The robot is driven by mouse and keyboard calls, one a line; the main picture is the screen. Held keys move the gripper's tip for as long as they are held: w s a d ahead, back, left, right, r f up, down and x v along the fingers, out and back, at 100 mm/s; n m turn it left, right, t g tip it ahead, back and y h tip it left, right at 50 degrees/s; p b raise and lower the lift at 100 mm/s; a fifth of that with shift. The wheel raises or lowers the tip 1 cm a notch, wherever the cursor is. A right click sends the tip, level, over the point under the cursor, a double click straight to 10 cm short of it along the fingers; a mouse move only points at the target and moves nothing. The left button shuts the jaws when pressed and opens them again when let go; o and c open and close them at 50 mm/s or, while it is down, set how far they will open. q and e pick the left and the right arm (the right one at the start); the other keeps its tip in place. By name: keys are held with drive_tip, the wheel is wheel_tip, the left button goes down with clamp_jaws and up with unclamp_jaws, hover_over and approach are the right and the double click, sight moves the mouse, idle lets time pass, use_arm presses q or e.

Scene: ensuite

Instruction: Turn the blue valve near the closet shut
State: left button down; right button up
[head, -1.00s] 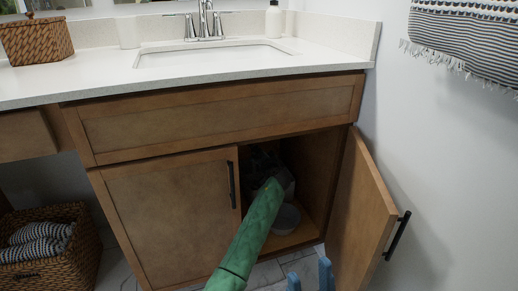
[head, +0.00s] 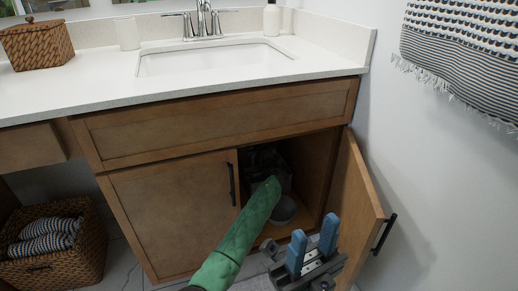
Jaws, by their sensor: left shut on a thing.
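My left arm, in a green sleeve (head: 240,230), reaches through the open right side of the sink cabinet. Its gripper (head: 266,162) is a dark grey shape deep in the shade past the sleeve's end. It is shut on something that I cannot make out. The blue valve does not show clearly; the sleeve and the dark interior hide that area. My right gripper (head: 312,244), with two blue fingers, is in front of the cabinet opening beside the open door. Its fingers are apart with nothing between them.
The open cabinet door (head: 357,215) stands at the right, near the wall. The left door (head: 170,215) is closed. A grey round container (head: 284,210) stands on the cabinet floor. A wicker basket (head: 60,240) is at lower left. A striped towel (head: 465,60) hangs upper right.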

use_arm(q)
drive_tip(key=shift+d+f, duration=0.1)
drive_tip(key=shift+d, duration=0.05)
idle(0.3)
drive_tip(key=c, duration=1.4)
unclamp_jaws()
drive_tip(key=shift+s, duration=0.25)
drive_tip(key=p+v, duration=0.2)
drive_tip(key=v, duration=0.5)
drive_tip(key=shift+s, duration=0.15)
drive_tip(key=shift+d, duration=0.1)
